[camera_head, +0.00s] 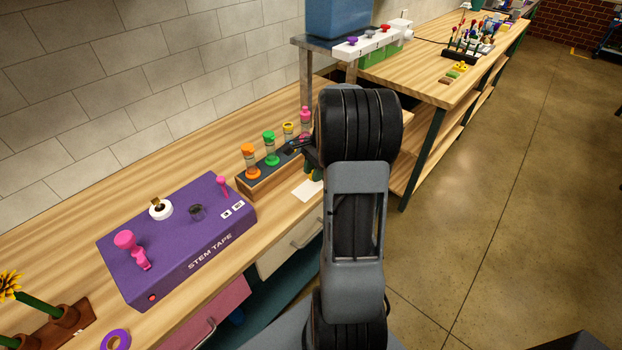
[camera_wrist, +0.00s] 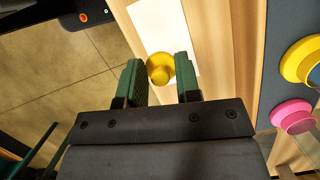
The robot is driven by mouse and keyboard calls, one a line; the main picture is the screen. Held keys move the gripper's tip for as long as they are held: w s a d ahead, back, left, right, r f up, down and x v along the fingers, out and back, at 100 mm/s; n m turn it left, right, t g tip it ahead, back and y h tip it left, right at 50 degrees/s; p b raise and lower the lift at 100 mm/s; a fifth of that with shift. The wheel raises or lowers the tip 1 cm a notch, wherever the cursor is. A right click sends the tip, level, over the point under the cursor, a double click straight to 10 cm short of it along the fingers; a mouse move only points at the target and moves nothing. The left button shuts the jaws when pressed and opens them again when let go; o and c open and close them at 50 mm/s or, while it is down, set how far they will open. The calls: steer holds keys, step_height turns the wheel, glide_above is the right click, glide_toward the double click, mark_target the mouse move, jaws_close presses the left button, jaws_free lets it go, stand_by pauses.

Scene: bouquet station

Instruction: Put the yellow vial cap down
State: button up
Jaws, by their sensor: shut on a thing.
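A yellow vial cap (camera_wrist: 160,69) is between the green fingers of my gripper (camera_wrist: 160,76) in the wrist view, with both fingers against its sides. In the head view my gripper (camera_head: 314,172) is beside the right end of the vial rack (camera_head: 262,183), partly hidden by my own arm. The held cap cannot be made out there. A white card (camera_head: 307,190) lies on the bench in front of the rack. In the wrist view the card (camera_wrist: 163,25) shows behind the cap, and the gap between them is hard to judge.
A purple stem tape machine (camera_head: 178,239) stands to the left. The bench's front edge is close to the card.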

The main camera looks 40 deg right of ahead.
mark_target(312, 186)
steer(key=shift+w+a+f, duration=0.1)
steer(key=shift+w+f, duration=0.1)
steer(key=shift+f, duration=0.1)
steer(key=shift+w+f, duration=0.25)
steer(key=shift+f, duration=1.5)
steer(key=o, duration=0.9)
steer(key=shift+s+f, duration=0.1)
